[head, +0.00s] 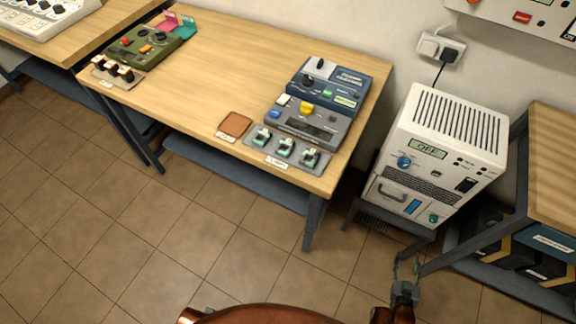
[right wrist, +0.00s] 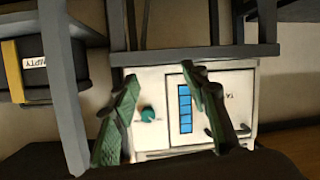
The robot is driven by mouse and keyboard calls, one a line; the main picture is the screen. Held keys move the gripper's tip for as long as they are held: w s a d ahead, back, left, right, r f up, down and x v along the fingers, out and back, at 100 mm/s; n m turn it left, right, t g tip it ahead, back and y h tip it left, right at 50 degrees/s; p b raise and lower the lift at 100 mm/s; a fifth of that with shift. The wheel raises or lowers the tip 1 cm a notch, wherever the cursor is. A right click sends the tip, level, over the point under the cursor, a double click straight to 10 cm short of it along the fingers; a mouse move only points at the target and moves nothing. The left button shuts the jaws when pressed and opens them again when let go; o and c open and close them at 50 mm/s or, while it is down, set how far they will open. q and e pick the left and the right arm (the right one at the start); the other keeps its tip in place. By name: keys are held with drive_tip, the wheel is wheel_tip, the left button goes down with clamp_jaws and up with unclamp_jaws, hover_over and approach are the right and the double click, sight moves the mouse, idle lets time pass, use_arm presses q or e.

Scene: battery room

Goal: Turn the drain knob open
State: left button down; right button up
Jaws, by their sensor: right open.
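A white unit (head: 450,130) with a top grille and a display reading OFF stands on a low dark stand at the right. A small teal knob (head: 433,218) sits at the lower right of its front, beside a blue level window (head: 412,206). The same teal knob (right wrist: 148,115) shows in the right wrist view, where the unit appears upside down. My right gripper (head: 407,262) is open and empty, low in front of the unit. In the right wrist view the knob appears between its green fingers (right wrist: 160,74), not touched as far as I can tell. My left gripper is not in view.
A blue knob (head: 404,162) sits higher on the unit's front. A wooden table (head: 230,70) with several devices stands at the left. A shelf rack (head: 551,170) with dark bins stands close on the right. Tiled floor (head: 200,240) is clear in front.

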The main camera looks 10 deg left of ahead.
sight(433, 222)
use_arm(q)
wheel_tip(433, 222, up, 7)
drive_tip(key=b, duration=0.4)
use_arm(e)
drive_tip(key=w+d+r+t+b, duration=0.1)
drive_tip(key=w+d+r, duration=0.1)
drive_tip(key=w+r, duration=0.1)
drive_tip(key=w+d+r+t+h+b, duration=0.1)
drive_tip(key=w+r, duration=0.2)
drive_tip(key=w, duration=0.2)
drive_tip(key=w+d+r+t+h+b, duration=0.1)
drive_tip(key=w+d+r, duration=0.1)
drive_tip(key=w, duration=0.2)
drive_tip(key=shift+w+d+r+m, duration=0.3)
drive_tip(key=shift+w+r, duration=0.1)
drive_tip(key=shift+w+d+r, duration=0.1)
drive_tip(key=shift+w, duration=0.3)
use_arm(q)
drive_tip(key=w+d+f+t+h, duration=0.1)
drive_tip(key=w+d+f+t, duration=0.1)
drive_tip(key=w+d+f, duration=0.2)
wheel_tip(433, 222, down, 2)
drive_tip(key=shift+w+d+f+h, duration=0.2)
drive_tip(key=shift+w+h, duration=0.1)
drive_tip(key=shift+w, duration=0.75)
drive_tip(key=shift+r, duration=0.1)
use_arm(e)
clamp_jaws()
